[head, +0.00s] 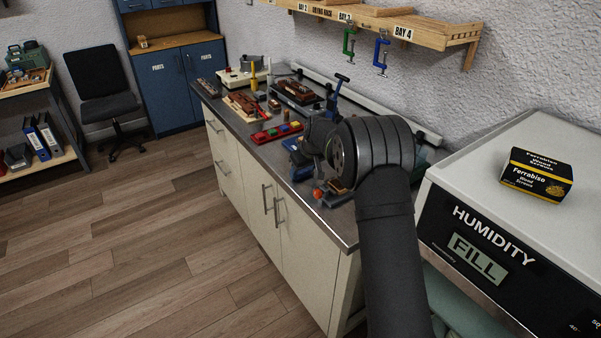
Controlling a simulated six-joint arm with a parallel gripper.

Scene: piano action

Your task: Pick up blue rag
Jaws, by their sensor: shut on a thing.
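My arm reaches over the near end of the workbench (338,236), and its thick dark joint hides part of the bench top. My gripper's fingers do not show; they are hidden behind my own arm, so I cannot see what is between them. Small blue patches (300,172) show just left of my arm over the bench. They are too small and too covered to tell whether they are the blue rag or a tool. No other cloth can be made out clearly.
A red tray (276,133) with coloured pieces and several tools lie along the bench. An orange-tipped tool (318,193) lies near the front edge. A humidity cabinet (520,215) carrying a yellow-black screw box (537,177) stands right. Green (348,43) and blue (382,53) clamps hang from the shelf.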

